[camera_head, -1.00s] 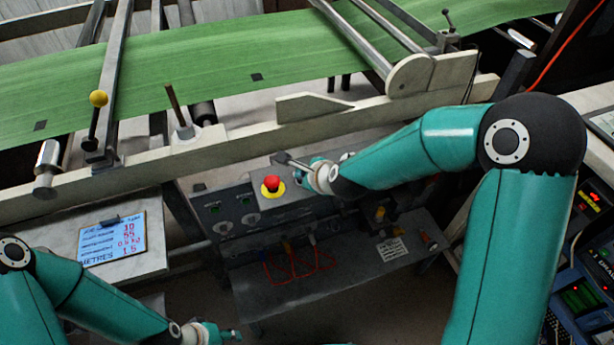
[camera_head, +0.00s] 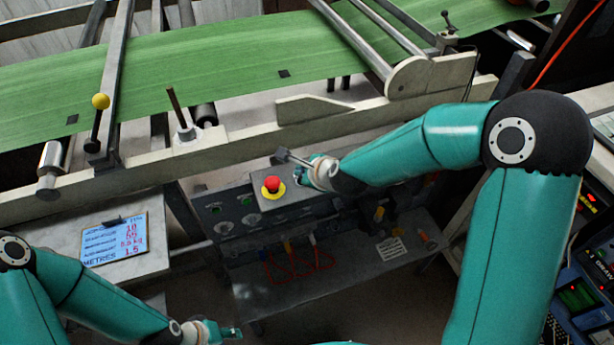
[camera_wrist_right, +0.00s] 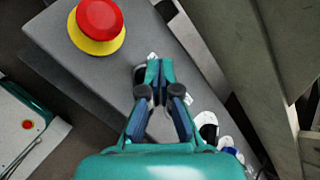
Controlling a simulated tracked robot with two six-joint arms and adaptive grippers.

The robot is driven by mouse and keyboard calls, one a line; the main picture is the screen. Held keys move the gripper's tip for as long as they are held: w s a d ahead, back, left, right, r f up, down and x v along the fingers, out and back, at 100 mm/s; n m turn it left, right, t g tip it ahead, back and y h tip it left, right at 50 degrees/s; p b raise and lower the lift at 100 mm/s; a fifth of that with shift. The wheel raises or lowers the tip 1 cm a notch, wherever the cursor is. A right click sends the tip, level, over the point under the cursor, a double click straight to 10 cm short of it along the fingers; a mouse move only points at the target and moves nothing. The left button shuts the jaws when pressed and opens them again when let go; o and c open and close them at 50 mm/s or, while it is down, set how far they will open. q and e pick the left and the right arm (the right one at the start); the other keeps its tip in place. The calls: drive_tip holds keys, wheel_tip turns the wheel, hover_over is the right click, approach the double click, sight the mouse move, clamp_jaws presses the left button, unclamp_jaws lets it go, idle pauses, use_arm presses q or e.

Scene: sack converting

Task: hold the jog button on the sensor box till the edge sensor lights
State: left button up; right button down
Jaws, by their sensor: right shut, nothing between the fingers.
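The sensor box (camera_head: 283,199) is a grey box below the machine's cream rail, with a red stop button (camera_head: 272,184) on a yellow ring; the button also shows in the right wrist view (camera_wrist_right: 98,22). My right gripper (camera_head: 308,172) is shut and empty, its fingertips (camera_wrist_right: 158,68) down at the box top beside the red button. The jog button is not visible; the fingers cover that spot. A small dark block on a metal rod (camera_head: 283,156) stands just behind the gripper; I cannot tell whether it is the edge sensor. No lit lamp shows there. My left gripper (camera_head: 230,333) is low at the bottom.
A green web (camera_head: 200,75) with dark square marks runs across the machine above the rail (camera_head: 235,150). A clipboard (camera_head: 115,240) lies on a table at left. A lower shelf (camera_head: 345,262) carries red-handled tools. Control panels with lit displays stand at far right.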

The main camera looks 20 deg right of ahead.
wheel_tip(320, 180, up, 5)
drive_tip(key=p, duration=0.4)
idle(1.3)
